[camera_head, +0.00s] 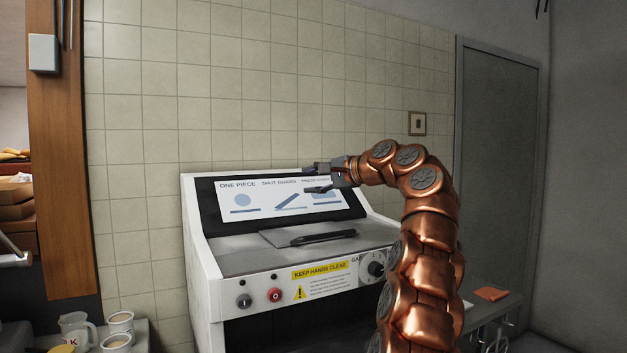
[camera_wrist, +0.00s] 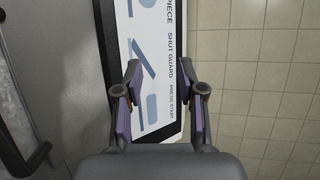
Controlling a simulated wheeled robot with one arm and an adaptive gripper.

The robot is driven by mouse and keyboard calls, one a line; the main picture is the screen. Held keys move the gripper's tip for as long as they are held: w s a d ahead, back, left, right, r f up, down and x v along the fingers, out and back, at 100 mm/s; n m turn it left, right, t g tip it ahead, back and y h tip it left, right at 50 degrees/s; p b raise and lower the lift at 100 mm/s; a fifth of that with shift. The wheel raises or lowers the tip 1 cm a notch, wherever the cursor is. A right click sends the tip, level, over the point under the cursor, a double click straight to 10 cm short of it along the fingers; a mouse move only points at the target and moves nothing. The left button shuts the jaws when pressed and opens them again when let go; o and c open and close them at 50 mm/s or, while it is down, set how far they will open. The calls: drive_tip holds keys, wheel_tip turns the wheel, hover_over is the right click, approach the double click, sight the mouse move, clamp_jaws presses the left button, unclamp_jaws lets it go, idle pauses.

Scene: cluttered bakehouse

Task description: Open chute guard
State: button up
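The chute guard (camera_head: 283,235) is a flat grey metal plate with a dark bar handle (camera_head: 323,238), lying on the sloped top of a white machine. It looks shut, flush with the top. In the wrist view the handle (camera_wrist: 24,160) shows at the lower left and the grey guard surface (camera_wrist: 65,75) at the left. My gripper (camera_head: 312,179) is above and behind the handle, in front of the instruction panel. In the wrist view its two fingers (camera_wrist: 159,88) are spread apart with nothing between them. It is not touching the handle.
The machine's front (camera_head: 240,284) carries a red button (camera_head: 275,295), a dark knob (camera_head: 375,268) and a yellow warning label (camera_head: 319,271). The instruction panel (camera_head: 222,198) stands behind the guard.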

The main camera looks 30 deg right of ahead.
clamp_jaws()
idle(0.8)
unclamp_jaws()
idle(0.3)
drive_tip(key=v, duration=1.2)
